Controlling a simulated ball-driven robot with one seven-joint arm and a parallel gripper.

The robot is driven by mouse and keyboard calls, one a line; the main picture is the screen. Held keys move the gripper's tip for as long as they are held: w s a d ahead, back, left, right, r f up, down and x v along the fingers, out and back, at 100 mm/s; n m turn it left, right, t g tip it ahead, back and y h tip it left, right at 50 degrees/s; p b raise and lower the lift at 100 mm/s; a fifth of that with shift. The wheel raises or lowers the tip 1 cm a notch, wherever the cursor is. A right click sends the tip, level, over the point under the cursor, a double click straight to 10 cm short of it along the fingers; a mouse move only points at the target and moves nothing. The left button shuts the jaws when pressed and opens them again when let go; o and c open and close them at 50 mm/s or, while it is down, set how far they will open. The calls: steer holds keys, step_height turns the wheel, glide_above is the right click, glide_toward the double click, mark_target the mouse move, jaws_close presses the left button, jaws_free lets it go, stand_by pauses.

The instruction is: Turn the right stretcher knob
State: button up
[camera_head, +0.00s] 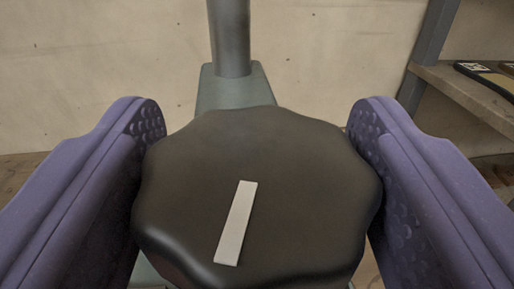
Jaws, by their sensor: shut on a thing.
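A large black lobed stretcher knob (290,180) fills the middle of the head camera view. A white bar mark (236,223) on its top runs from near the centre toward the near edge, tilted slightly so its far end leans right. My gripper (258,170) has one purple finger on each side of the knob, with dimpled inner pads against its left and right edges. The gripper is shut on the knob. The knob's underside and its mounting are hidden.
A grey-green machine part (234,88) with an upright post (229,38) stands just behind the knob. A pale wall (100,70) lies beyond. At the right is a shelf (468,92) with dark flat items (490,76) on it.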

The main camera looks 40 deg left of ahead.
steer(key=shift+r+h+p, duration=0.1)
steer(key=shift+h+p, duration=0.2)
steer(key=shift+r+m+t+h+p, duration=0.1)
steer(key=shift+m+t+h+p, duration=0.4)
steer(key=shift+p, duration=0.45)
steer(key=shift+a+m+t+h+p, duration=0.1)
steer(key=shift+m+t+h+p, duration=0.6)
steer(key=shift+m+h+p, duration=0.15)
steer(key=m+t+h+p, duration=0.1)
steer(key=m+t+h, duration=0.1)
steer(key=m+h, duration=0.1)
steer(key=shift+h, duration=0.65)
steer(key=shift+m+t+h, duration=0.3)
steer(key=shift+m+h, duration=0.65)
steer(key=shift+h, duration=0.55)
steer(key=o, duration=1)
steer(key=shift+f, duration=0.2)
steer(key=shift+c, duration=0.2)
